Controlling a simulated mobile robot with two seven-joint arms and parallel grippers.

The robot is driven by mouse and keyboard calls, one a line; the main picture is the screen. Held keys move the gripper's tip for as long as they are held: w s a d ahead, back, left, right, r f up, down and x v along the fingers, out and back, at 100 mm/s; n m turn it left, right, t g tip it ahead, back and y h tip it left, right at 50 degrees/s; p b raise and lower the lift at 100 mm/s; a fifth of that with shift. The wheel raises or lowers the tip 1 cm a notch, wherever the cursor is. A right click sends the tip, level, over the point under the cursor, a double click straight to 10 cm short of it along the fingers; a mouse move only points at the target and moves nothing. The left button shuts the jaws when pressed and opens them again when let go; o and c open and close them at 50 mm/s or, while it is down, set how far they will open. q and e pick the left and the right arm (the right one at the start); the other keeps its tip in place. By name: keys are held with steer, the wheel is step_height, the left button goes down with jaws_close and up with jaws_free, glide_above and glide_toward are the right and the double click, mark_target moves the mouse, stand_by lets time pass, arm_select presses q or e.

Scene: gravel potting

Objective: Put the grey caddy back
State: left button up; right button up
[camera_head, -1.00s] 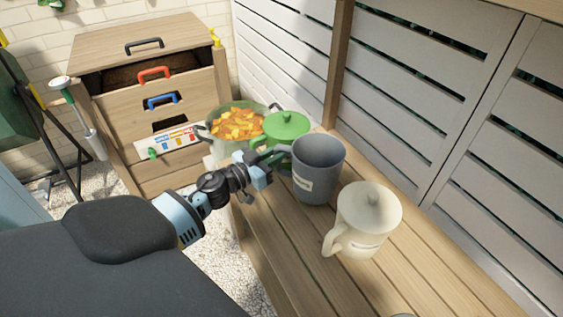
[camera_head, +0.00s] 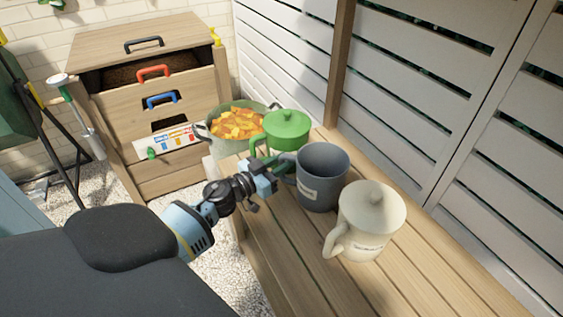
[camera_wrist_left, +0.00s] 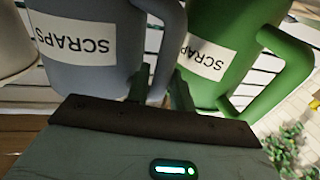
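The grey caddy (camera_head: 330,182), lidless, stands upright over the bench between the green and cream caddies. Whether its base touches the planks I cannot tell. In the left wrist view the grey caddy (camera_wrist_left: 85,60) shows its "SCRAPS" label. My left gripper (camera_head: 279,176) is at its handle, on the left side. In the left wrist view the handle passes between the fingers of my left gripper (camera_wrist_left: 160,92), which appear closed on it. My right gripper is out of view.
The green lidded caddy (camera_head: 286,128) is close behind the grey one. The cream lidded caddy (camera_head: 368,222) stands in front. A pot of orange scraps (camera_head: 237,125) is at the far end. The bench (camera_head: 330,280) is clear toward the near side. A slatted wall (camera_head: 425,120) bounds the right.

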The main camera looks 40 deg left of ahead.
arm_select(q)
steer(key=shift+o, duration=1.3)
steer(key=shift+r, duration=0.1)
steer(key=shift+s, duration=0.15)
steer(key=s+a+p, duration=0.1)
steer(key=s+a, duration=0.1)
steer(key=s, duration=0.9)
steer(key=shift+s+a, duration=0.15)
steer(key=shift+s, duration=0.1)
steer(key=s+d+f+n+g+y, duration=0.1)
steer(key=s+d+f+g+y, duration=0.1)
steer(key=s+d+f, duration=0.4)
steer(key=s+d+f+n+g+y, duration=0.1)
steer(key=s+d+f+g, duration=0.1)
steer(key=s+f, duration=0.6)
steer(key=s+d+f+g, duration=0.1)
steer(key=s+d+g, duration=0.1)
steer(key=s+d, duration=0.2)
steer(key=s+d+f+m+g+h, duration=0.1)
steer(key=s+d+f+g, duration=0.1)
steer(key=s, duration=0.8)
steer(key=s+d+f+g, duration=0.2)
steer(key=s+d+g, duration=0.1)
steer(key=s+d, duration=0.3)
steer(key=shift+s+d+m+g+h, duration=0.15)
steer(key=shift+s+m+g+h, duration=0.15)
steer(key=shift+s, duration=0.55)
